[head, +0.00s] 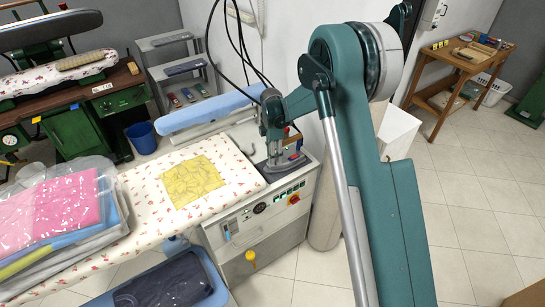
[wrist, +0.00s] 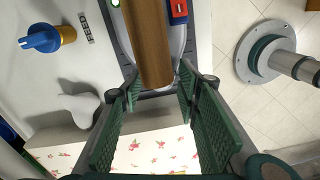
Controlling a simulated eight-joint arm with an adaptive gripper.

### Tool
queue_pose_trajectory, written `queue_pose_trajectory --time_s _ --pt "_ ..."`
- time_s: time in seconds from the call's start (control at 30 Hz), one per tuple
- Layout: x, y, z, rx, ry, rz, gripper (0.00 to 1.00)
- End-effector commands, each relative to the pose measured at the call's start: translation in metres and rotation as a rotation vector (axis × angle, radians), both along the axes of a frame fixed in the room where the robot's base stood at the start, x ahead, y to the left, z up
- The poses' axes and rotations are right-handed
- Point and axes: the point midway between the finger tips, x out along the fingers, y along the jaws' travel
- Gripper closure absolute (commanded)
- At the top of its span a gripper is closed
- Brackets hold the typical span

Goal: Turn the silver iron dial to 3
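The silver iron (head: 285,165) appears to stand at the right end of the floral pressing table, mostly covered by my gripper (head: 274,140) in the head view. In the wrist view, a brown handle (wrist: 147,40) and a red piece (wrist: 179,10) lie at the top centre, over a grey body beyond my fingertips. My gripper (wrist: 158,92) is open, its two green padded fingers apart, with nothing between them but the view of the cloth and grey edge. I cannot make out the dial, its numbers or its setting. Contact with the iron cannot be told.
A blue knob on a yellow base (wrist: 45,38), labelled FEED, and a pale curved piece (wrist: 75,103) are left of my fingers. A yellow cloth (head: 194,181) lies on the floral table (head: 150,225). A blue padded arm (head: 205,110) and hanging black cables (head: 240,45) are close behind.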

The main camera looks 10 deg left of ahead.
Motion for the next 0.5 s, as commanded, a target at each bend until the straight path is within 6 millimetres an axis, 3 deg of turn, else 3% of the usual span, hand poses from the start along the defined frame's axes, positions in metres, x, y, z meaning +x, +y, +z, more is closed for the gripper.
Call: queue_pose_trajectory --time_s 0.23,0.43,0.5 --pt "0.0 0.0 -0.0001 0.0 0.0 0.0 0.67" --pt "-0.0001 -0.0001 0.0 0.0 0.0 0.0 0.94" --pt "-0.0001 -0.0001 0.0 0.0 0.0 0.0 0.95"
